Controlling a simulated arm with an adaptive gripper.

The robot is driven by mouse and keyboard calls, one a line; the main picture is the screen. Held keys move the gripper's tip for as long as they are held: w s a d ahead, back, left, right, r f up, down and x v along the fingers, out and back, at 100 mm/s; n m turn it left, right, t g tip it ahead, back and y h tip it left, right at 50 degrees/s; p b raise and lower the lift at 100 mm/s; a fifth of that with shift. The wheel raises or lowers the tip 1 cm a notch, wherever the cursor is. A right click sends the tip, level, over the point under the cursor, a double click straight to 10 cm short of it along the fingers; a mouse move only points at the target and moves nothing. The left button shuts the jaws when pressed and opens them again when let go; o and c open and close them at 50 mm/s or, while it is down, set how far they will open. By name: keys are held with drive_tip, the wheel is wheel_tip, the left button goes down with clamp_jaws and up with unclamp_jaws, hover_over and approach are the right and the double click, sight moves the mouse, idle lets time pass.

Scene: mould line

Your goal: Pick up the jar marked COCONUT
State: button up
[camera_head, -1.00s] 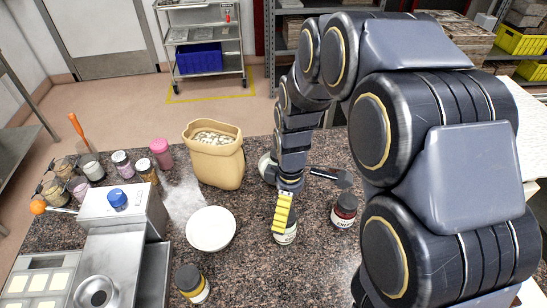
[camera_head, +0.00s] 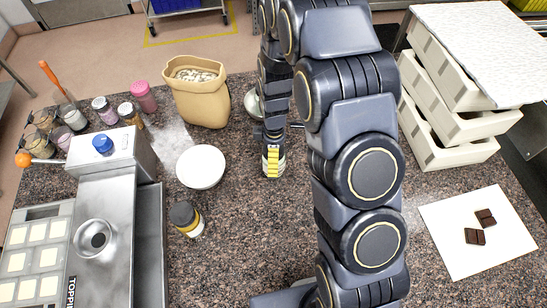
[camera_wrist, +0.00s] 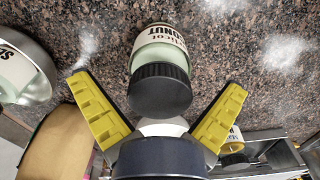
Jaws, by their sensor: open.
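The jar (camera_wrist: 158,50) has a black lid, a pale green body and a white label. The end of its lettering, "ONUT", is readable in the wrist view. My gripper (camera_wrist: 163,92) is open, with a yellow finger on each side of the black lid and visible gaps between. Nothing is held. In the head view my gripper (camera_head: 273,157) points down at the counter right of the white bowl, and it and my arm hide most of the jar.
A white bowl (camera_head: 200,166), a black-lidded jar (camera_head: 187,218) and a tan sack (camera_head: 198,100) stand to the left. Several jars cluster at the far left beside a metal machine (camera_head: 112,210). White crates (camera_head: 440,110) and a white board with dark chocolate pieces (camera_head: 470,250) are right.

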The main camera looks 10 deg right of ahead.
drive_tip(key=c, duration=1.3)
drive_tip(key=shift+o, duration=0.2)
